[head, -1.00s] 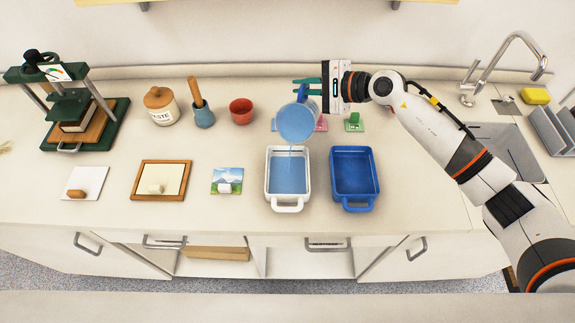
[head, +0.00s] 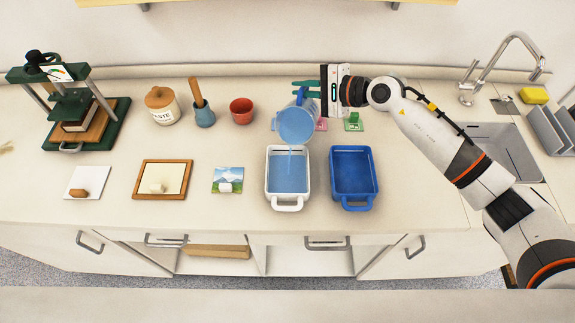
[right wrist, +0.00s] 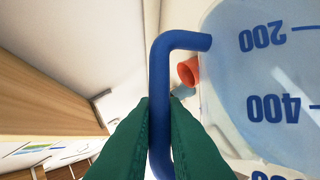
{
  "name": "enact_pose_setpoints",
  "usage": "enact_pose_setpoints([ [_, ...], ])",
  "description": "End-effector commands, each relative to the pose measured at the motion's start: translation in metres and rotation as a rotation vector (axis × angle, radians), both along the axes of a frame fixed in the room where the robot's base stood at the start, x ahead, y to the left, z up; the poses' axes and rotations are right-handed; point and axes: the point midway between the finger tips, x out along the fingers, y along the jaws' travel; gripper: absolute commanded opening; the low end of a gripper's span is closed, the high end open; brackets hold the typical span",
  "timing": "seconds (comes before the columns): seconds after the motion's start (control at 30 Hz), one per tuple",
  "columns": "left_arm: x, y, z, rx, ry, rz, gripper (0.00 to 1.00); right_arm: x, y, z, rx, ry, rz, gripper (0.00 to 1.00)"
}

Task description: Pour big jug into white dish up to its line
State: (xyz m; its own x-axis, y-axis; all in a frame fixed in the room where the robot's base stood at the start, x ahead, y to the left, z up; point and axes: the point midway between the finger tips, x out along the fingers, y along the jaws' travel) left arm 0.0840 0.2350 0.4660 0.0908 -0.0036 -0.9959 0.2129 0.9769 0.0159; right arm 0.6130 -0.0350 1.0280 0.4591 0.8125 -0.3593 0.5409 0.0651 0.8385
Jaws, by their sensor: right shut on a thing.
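The big jug (head: 296,124) is clear with blue water and a blue handle, held tilted above the white dish (head: 288,206). A thin stream falls from its lip into the dish, which holds blue water. The dish's line cannot be made out. My right gripper (head: 308,90) is shut on the jug's handle. In the right wrist view its green fingers clasp the blue handle (right wrist: 160,110), and the jug's wall (right wrist: 270,70) shows blue marks 200 and 400, upside down. My left gripper is not in view.
A blue dish (head: 354,206) stands just right of the white one. A small picture (head: 228,174) lies to the left. A red bowl (head: 241,111) and green and pink stamp-like blocks stand behind. A sink (head: 497,150) is at the right.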

Motion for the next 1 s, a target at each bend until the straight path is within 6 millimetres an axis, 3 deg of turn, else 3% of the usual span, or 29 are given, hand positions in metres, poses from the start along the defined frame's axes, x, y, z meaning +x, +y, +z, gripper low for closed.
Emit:
enact_pose_setpoints([
  [1.0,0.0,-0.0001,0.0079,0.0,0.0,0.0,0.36,-0.0048,0.0015,0.0031,-0.011,-0.062,-0.001,0.0],
])
